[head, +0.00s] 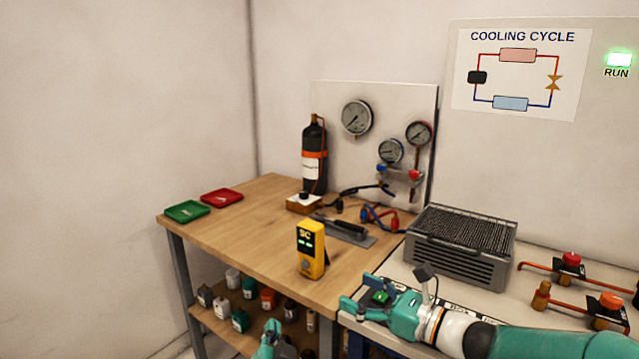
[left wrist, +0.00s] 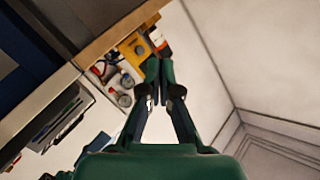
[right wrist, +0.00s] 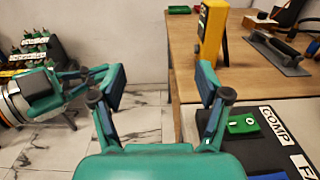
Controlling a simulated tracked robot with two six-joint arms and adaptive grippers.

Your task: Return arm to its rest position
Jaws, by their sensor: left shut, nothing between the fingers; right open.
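My right gripper (head: 358,295) reaches in from the right in the head view, over the front left corner of the white bench. In the right wrist view its fingers (right wrist: 160,85) are spread wide with nothing between them. A green switch (right wrist: 243,124) on a black panel lies just right of them, apart from the fingers. My left gripper (head: 269,343) shows only partly at the bottom edge of the head view, in front of the wooden table. In the left wrist view its fingers (left wrist: 160,80) are closed together and empty.
A yellow meter (head: 311,250) stands near the wooden table's (head: 255,225) front edge, close to my right gripper. A grey finned unit (head: 460,247) stands on the white bench. Bottles (head: 240,320) fill the lower shelf. Red (head: 222,197) and green (head: 187,211) trays lie at the table's left.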

